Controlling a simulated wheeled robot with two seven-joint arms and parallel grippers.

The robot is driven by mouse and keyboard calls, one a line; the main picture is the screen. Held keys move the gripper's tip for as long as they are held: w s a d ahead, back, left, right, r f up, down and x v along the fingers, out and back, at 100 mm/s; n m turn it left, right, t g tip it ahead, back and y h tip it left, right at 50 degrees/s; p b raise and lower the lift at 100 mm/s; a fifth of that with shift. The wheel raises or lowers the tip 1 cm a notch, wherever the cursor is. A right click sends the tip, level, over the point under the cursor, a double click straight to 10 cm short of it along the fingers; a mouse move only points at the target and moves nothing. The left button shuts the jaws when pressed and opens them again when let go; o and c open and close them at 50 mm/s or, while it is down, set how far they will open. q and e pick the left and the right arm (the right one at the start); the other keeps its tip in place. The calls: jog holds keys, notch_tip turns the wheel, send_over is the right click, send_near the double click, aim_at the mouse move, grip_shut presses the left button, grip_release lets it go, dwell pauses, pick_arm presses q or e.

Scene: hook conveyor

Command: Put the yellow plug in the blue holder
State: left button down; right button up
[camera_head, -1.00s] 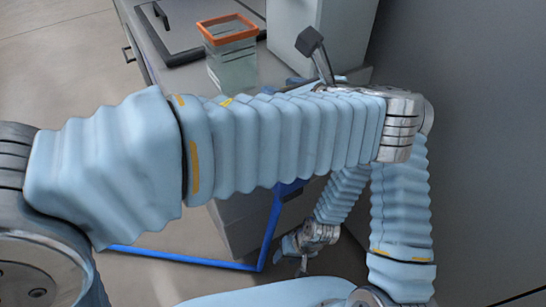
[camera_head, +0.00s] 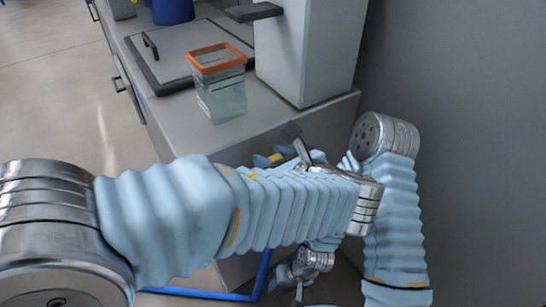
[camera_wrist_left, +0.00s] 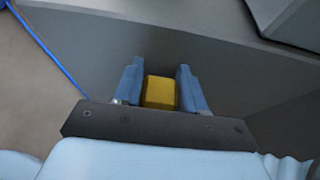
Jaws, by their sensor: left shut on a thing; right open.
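The yellow plug (camera_wrist_left: 160,92) shows as a yellow block between the two blue fingers of my left gripper (camera_wrist_left: 160,88) in the left wrist view. That gripper is shut on it. In the head view my left gripper (camera_head: 275,158) is beside the counter's front edge, with a bit of yellow between its fingers. My right gripper (camera_head: 298,289) is low, below my left arm and partly hidden by it; it is open. A blue round container (camera_head: 172,11) stands at the top edge of the head view, cut off; I cannot tell whether it is the blue holder.
A clear container with an orange rim (camera_head: 218,62) stands on the grey counter (camera_head: 262,112). A grey tray-like panel with a handle (camera_head: 180,52) lies behind it. A tall grey box (camera_head: 310,50) stands to the right. A blue bar (camera_head: 263,272) runs near the floor.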

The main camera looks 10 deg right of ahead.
pick_arm(q)
jog(key=c, duration=0.6)
grip_release()
jog(key=shift+f, duration=0.1)
jog(key=shift+c, duration=0.2)
jog(key=shift+s+d+r, duration=0.1)
jog(key=shift+s+r, duration=0.15)
jog(key=v, duration=1.1)
jog(key=shift+s, duration=0.2)
